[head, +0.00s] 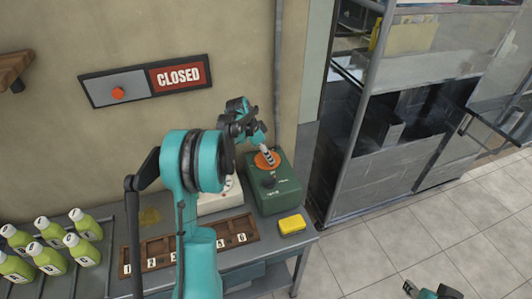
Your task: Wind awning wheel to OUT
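A green box (284,197) stands on the right end of the counter. An orange round disc (257,161), which looks like the awning wheel, is on its upper part. A dark knob (268,181) sits lower on the box. My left gripper (267,158) is at the orange disc, its fingertips over or touching it; whether they are closed on its handle is too small to tell. Lettering on the box is too small to read. My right gripper (430,291) is low at the bottom right, partly cut off, over the floor and away from the box.
A yellow sponge-like block (292,225) lies in front of the box. A white device (222,198) is to its left, partly behind my arm. A numbered wooden tray (238,229) and several green bottles (85,224) are further left. A metal cabinet (395,150) stands right; the floor between is clear.

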